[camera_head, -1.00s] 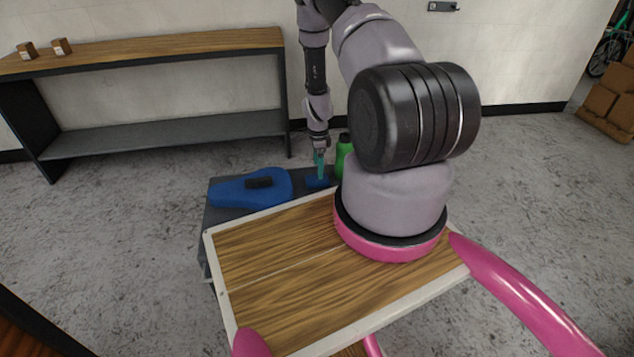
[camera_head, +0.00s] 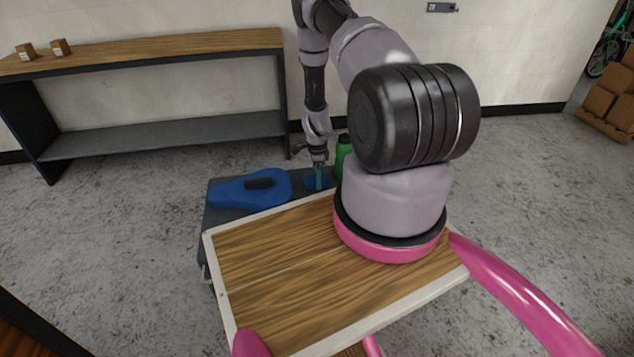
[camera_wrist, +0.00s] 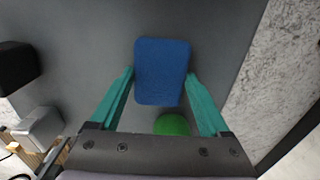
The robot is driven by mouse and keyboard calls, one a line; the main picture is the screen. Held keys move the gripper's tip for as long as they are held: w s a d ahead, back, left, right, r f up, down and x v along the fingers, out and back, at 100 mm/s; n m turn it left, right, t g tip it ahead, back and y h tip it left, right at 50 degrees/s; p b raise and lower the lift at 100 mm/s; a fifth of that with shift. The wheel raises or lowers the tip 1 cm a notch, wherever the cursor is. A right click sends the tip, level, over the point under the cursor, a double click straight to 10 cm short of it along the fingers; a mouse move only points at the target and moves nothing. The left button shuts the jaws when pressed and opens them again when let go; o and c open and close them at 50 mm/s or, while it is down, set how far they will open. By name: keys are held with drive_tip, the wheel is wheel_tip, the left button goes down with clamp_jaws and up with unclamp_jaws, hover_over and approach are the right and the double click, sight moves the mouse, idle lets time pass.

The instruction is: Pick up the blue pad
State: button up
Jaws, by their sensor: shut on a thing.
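The blue pad (camera_wrist: 162,70) is a rounded rectangle at the top middle of the wrist view. In the head view, the blue pad (camera_head: 310,184) is a small patch on the grey surface (camera_head: 213,220), partly hidden by the fingers. My gripper (camera_head: 318,178) points down at it. In the wrist view, the teal fingers of my gripper (camera_wrist: 161,74) press against its left and right edges. It is shut on the pad. I cannot tell whether the pad is clear of the surface.
A larger blue piece with a black handle (camera_head: 230,190) lies left of my gripper. A green bottle (camera_head: 343,148) stands close on the right, partly hidden by my arm. A shelf unit (camera_head: 160,130) stands against the wall. The floor at left is clear.

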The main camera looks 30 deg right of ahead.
wheel_tip(320, 180, up, 10)
idle(0.5)
